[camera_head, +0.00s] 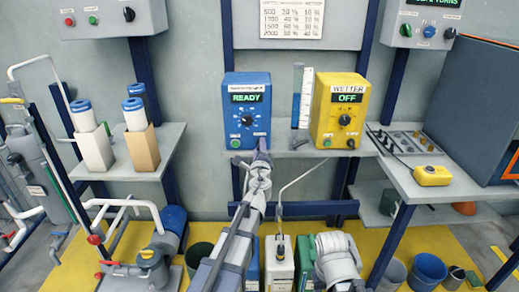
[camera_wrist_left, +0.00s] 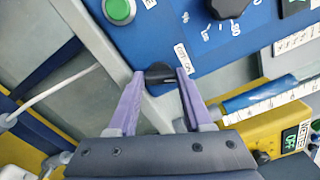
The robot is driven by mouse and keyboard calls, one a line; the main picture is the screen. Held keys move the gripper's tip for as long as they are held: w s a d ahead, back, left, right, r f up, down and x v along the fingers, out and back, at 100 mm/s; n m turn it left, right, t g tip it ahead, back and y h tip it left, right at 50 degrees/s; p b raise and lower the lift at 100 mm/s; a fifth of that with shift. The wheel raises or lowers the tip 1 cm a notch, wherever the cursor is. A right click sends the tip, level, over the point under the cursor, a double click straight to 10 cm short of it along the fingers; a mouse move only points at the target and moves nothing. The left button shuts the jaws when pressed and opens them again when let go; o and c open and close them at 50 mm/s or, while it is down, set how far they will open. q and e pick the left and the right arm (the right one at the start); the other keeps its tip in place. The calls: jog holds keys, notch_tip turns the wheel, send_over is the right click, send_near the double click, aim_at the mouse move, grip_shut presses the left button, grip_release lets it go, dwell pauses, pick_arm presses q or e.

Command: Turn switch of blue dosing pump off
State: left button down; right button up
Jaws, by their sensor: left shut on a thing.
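The blue dosing pump (camera_head: 246,92) stands on the wall shelf; its green display (camera_head: 246,98) reads READY. It has a black dial (camera_head: 247,119) and a green button (camera_head: 236,143), which also shows in the left wrist view (camera_wrist_left: 119,11). My left gripper (camera_head: 262,143) is at the pump's lower right front. In the left wrist view, its two purple fingers (camera_wrist_left: 161,80) are shut on the black switch (camera_wrist_left: 159,72) beside a small white label (camera_wrist_left: 185,58). The fingers hide the switch in the head view. I do not see my right gripper's fingers.
A yellow pump (camera_head: 340,108) with its display reading OFF stands to the right. A clear cylinder (camera_head: 299,95) with a white scale strip stands between the pumps. Bottles (camera_head: 85,118) stand on the left shelf. A yellow pendant (camera_head: 431,176) lies on the right bench.

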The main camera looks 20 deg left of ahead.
pick_arm(q)
jog(key=n, duration=1.1)
jog(key=shift+f+n, duration=0.15)
jog(key=shift+n, duration=0.15)
dwell(0.5)
jog(key=c, duration=0.6)
grip_release()
